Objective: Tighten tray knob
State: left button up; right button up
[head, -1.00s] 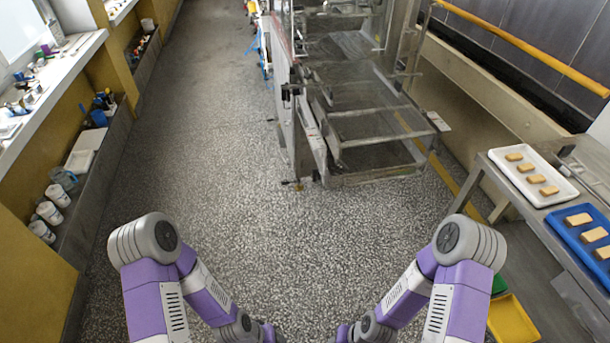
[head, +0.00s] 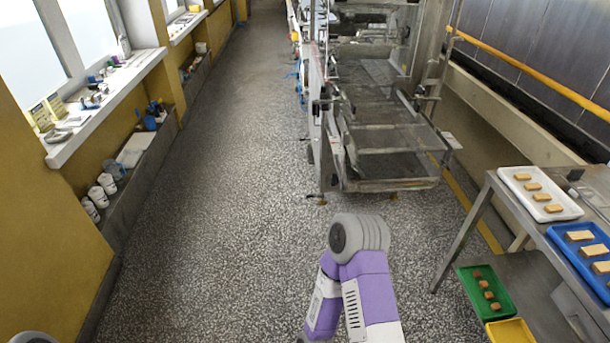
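The enrober machine (head: 385,135) stands ahead, right of centre, with its mesh and tray levels facing me. I cannot make out a tray knob on it at this size. One of my arms reaches in from the bottom, right of centre, bent downward, and its gripper is below the picture. Only a small grey part of my other arm shows at the bottom left corner. Neither gripper is in the picture.
A metal table (head: 497,217) at the right holds a white tray (head: 570,211) and a blue tray (head: 553,235) of biscuits. Below are a green tray (head: 467,283) and a yellow tray (head: 521,328). A window sill (head: 130,72) and ledge (head: 125,208) line the left. The speckled floor between is clear.

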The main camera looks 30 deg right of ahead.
aim_at(334, 178)
jog(key=u, duration=0.35)
jog(key=i, duration=0.9)
jog(key=z, duration=0.65)
jog(key=i, duration=0.65)
jog(key=z, duration=0.6)
